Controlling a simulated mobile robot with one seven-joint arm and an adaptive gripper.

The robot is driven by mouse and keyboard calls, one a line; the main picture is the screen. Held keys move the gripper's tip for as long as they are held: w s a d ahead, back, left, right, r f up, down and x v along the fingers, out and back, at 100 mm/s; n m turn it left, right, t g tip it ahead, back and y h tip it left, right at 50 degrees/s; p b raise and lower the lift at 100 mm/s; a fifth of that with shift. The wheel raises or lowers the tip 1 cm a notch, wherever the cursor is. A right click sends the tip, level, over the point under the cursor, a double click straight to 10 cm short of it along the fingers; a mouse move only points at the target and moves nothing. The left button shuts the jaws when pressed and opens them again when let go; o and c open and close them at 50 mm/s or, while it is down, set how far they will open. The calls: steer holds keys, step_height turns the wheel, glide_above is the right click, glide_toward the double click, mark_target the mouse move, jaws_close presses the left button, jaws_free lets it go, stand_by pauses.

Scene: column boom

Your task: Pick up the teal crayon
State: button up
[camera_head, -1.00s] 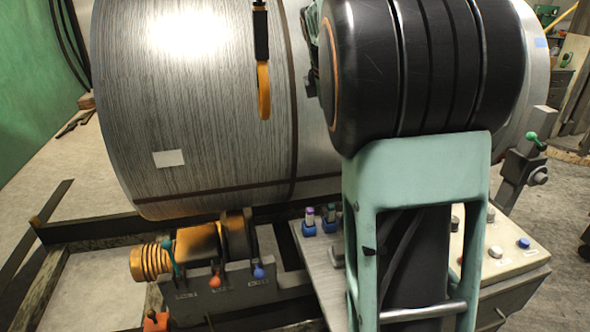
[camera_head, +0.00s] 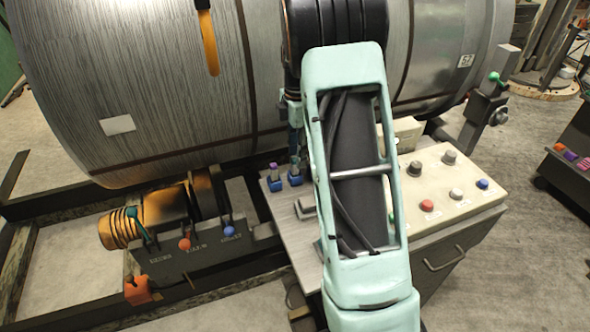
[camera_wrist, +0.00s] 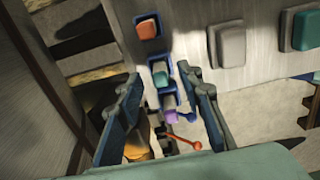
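The teal crayon (camera_wrist: 160,77) stands in a small blue holder in the wrist view, seen nearly end-on. In the head view only a little of it shows above its blue holder (camera_head: 295,180), under my gripper (camera_head: 296,140). In the wrist view my gripper (camera_wrist: 158,75) is open, with one finger to each side of the teal crayon. I cannot tell how far above it the fingertips are. A purple crayon (camera_head: 274,169) stands in the neighbouring blue holder (camera_head: 275,185); it also shows in the wrist view (camera_wrist: 179,117).
The holders sit on a grey metal plate (camera_head: 283,213) beside a cream button panel (camera_head: 440,192). A large metal drum (camera_head: 160,70) rises behind. Levers with red (camera_head: 184,244) and blue (camera_head: 229,231) knobs stand to the left. An orange block (camera_wrist: 147,28) shows in the wrist view.

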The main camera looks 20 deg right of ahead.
mark_target(295, 159)
steer(key=f, duration=0.4)
steer(key=shift+a+f, duration=0.25)
steer(key=shift+a, duration=0.05)
steer(key=shift+c, duration=0.3)
jaws_close()
